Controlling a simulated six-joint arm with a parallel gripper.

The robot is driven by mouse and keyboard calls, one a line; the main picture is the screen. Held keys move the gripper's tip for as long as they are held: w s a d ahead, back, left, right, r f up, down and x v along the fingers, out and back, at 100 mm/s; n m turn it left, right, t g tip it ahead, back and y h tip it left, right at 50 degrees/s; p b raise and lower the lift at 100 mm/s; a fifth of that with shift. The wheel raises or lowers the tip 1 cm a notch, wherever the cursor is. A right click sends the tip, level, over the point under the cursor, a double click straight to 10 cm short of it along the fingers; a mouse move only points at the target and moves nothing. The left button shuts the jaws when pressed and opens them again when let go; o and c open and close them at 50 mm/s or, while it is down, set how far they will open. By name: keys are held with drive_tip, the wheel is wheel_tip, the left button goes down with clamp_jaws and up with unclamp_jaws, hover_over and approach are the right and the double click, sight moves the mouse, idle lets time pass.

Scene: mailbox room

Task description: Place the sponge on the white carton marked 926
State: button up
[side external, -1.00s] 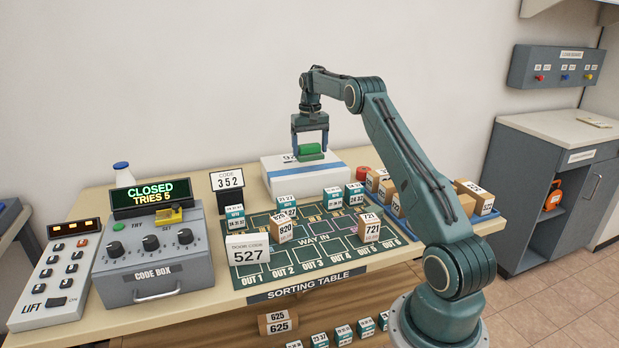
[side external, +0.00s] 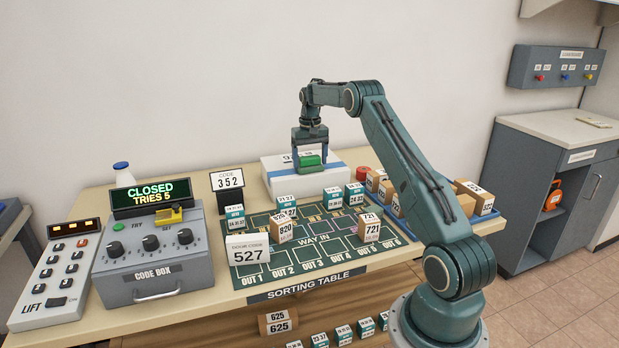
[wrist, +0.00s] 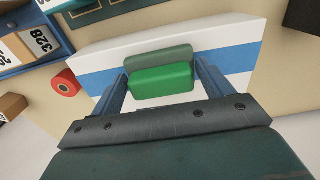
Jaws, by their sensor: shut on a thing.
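The green sponge (side external: 311,160) is between the fingers of my gripper (side external: 310,163), at the white carton (side external: 283,186) with a blue stripe at the back of the table. In the wrist view the sponge (wrist: 161,79) shows a bright green side and a duller green side. My gripper (wrist: 160,88) is shut on it, one finger at each end. The carton (wrist: 180,36) lies beneath. Whether the sponge touches the carton top, I cannot tell. The carton's number is mostly hidden behind my gripper; only a first digit, like a 9, shows.
A red roll (side external: 362,173) stands just right of the carton, beside a blue tray (side external: 484,217) of brown boxes. Small labelled boxes stand on the green sorting mat (side external: 305,262) in front. A code sign (side external: 227,181) and the code box (side external: 152,258) are to the left.

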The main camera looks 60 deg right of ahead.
sight(310, 158)
drive_tip(key=o, duration=0.9)
drive_tip(key=shift+o, duration=0.2)
drive_tip(key=shift+r, duration=0.1)
wheel_tip(310, 158, up, 12)
idle(0.7)
